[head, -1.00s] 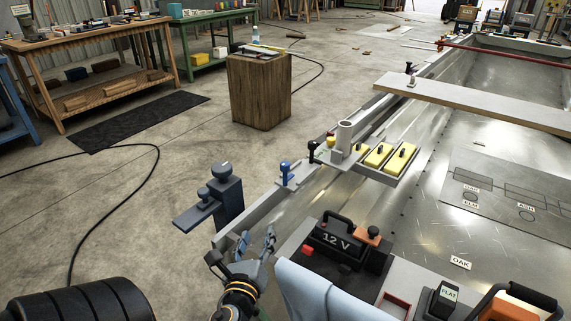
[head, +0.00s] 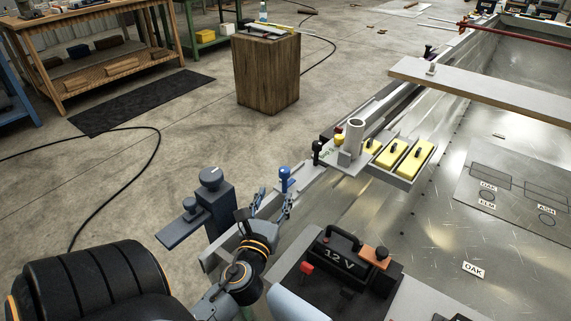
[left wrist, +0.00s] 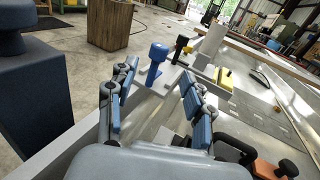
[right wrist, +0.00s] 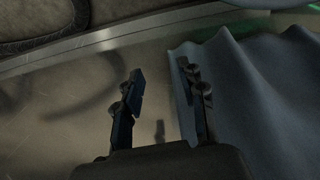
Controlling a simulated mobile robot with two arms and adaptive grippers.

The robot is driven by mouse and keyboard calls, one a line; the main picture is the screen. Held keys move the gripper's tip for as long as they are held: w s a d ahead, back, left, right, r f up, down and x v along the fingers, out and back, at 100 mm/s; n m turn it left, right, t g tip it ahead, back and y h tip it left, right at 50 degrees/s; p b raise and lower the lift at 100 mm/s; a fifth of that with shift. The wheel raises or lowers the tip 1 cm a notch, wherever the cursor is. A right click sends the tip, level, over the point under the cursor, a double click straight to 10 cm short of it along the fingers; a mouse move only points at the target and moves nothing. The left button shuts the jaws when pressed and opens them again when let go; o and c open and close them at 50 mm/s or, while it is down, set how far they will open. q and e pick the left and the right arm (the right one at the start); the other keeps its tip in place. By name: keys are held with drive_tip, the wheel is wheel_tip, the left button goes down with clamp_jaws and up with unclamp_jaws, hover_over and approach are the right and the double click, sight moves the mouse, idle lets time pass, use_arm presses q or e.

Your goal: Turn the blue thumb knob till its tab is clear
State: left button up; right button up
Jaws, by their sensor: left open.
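The blue thumb knob (head: 284,178) stands upright on the hull's side rail, with a rounded head on a narrower stem. It also shows in the left wrist view (left wrist: 156,62), ahead of and between the fingertips. I cannot make out its tab clearly. My left gripper (head: 271,204) is open and empty, just short of the knob on the near side, fingers pointing at it. I see no contact. My right gripper (right wrist: 160,70) is open and empty in the right wrist view, above a bare metal surface with blue-grey cloth at its right.
A dark blue post with a round top (head: 211,178) stands close left of my left gripper. A black knob (head: 317,150), a yellow knob (head: 339,140) and a grey tube (head: 356,136) stand beyond the blue one.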

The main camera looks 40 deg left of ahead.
sight(283, 174)
use_arm(q)
drive_tip(key=x, duration=1.1)
drive_tip(key=shift+f, duration=0.15)
clamp_jaws()
